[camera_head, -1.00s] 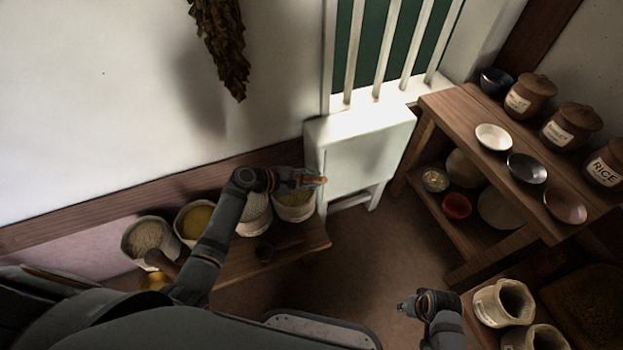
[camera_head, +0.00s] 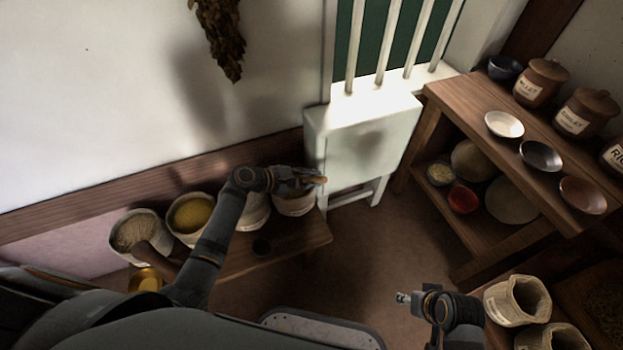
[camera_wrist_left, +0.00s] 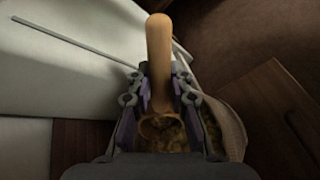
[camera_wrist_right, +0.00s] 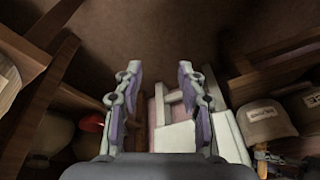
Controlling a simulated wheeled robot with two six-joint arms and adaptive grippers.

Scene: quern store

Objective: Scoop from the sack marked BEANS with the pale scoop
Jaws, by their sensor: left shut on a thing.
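My left gripper (camera_head: 318,180) is shut on a scoop with a tan wooden handle (camera_wrist_left: 159,50). In the left wrist view the handle points away between the fingers, and part of the scoop's bowl shows below them. The gripper is over the rightmost sack (camera_head: 295,206) on the low bench; that sack's rim also shows in the left wrist view (camera_wrist_left: 228,122). I cannot tell how deep the scoop is in it. I cannot read any sack's label, so BEANS is not identified. My right gripper (camera_wrist_right: 158,75) is open and empty, above the floor.
Other open sacks (camera_head: 190,215) stand left along the bench (camera_head: 285,248). A white cabinet (camera_head: 365,140) stands close right of the gripper. Shelves with jars and bowls (camera_head: 505,124) and more sacks (camera_head: 516,300) are right.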

